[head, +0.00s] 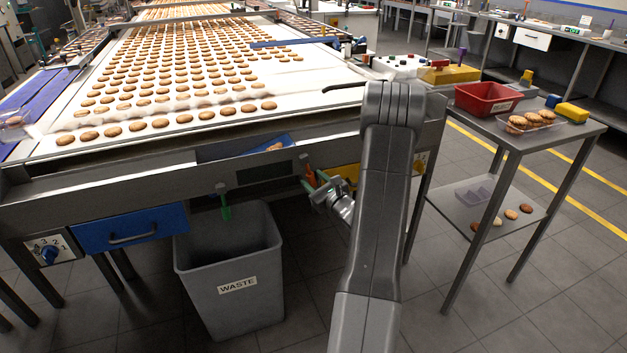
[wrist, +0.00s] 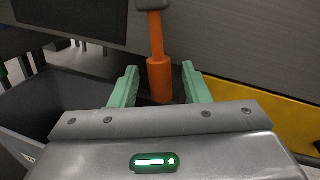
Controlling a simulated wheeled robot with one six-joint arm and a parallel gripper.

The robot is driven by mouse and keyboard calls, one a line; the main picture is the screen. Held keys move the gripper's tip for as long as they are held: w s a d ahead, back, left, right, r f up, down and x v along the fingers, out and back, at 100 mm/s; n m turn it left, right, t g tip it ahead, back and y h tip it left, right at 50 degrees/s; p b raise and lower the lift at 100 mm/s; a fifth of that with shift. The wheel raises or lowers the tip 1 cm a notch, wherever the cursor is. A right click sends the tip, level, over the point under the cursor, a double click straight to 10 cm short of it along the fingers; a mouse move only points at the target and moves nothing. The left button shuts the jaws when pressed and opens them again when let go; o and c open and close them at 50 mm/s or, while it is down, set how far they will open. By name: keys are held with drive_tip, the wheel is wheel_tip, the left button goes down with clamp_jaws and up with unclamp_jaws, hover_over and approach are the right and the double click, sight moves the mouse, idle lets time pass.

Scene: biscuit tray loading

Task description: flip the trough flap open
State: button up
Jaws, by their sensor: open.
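My gripper (head: 320,182) is at the conveyor's front edge, right of the waste bin. In the wrist view its two green fingers (wrist: 160,70) are open, one on each side of an orange handle (wrist: 160,78). The handle hangs from a grey mount and stands between the fingers with gaps showing. In the head view the orange handle (head: 307,167) is partly hidden by my gripper. A blue trough (head: 235,150) with a biscuit in it shows just left of it. A dark panel (head: 265,172) lies below the trough; I cannot tell whether it is the flap.
A grey waste bin (head: 230,270) stands below, left of my gripper. A green handle (head: 224,203) hangs above it. A blue drawer (head: 130,229) is farther left. A yellow panel (wrist: 265,130) is close on the right. A side table (head: 545,140) with a red bin stands right.

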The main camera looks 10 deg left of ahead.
drive_tip(key=shift+w+a, duration=0.25)
drive_tip(key=shift+a, duration=0.05)
clamp_jaws()
